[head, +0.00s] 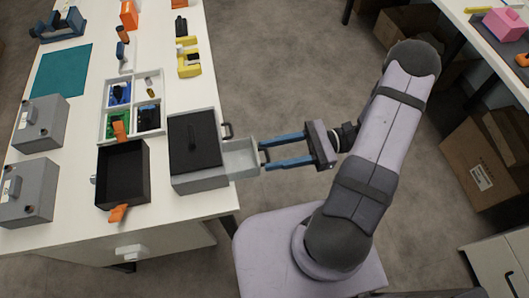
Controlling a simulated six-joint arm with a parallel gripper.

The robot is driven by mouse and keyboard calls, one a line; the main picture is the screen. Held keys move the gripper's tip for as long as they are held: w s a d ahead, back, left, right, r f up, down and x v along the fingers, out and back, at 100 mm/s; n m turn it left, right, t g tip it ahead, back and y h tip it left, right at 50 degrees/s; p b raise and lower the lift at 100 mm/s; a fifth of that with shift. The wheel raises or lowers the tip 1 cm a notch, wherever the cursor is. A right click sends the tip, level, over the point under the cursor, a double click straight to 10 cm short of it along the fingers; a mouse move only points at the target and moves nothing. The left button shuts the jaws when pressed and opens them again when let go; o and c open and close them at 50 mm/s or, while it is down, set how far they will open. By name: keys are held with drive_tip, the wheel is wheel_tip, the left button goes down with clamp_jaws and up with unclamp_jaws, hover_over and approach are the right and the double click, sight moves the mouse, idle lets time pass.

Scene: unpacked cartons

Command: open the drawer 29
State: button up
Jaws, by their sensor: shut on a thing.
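A grey box with a black lid (195,141) stands near the right edge of the white table. Its small grey drawer (240,156) is pulled out to the right, past the table edge, and its inside shows from above. My gripper (266,157) reaches in from the right with its two long blue fingers. Which number the drawer bears cannot be read.
A black tray with orange handles (122,174) lies left of the box. A white divided tray (133,105) with small items is behind it. Two grey boxes (40,124) stand at the left. Open floor lies right of the table; cartons (487,160) are far right.

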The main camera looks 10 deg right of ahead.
drive_tip(key=o, duration=1.5)
drive_tip(key=d+b, duration=0.1)
drive_tip(key=d, duration=0.6)
drive_tip(key=shift+d, duration=0.15)
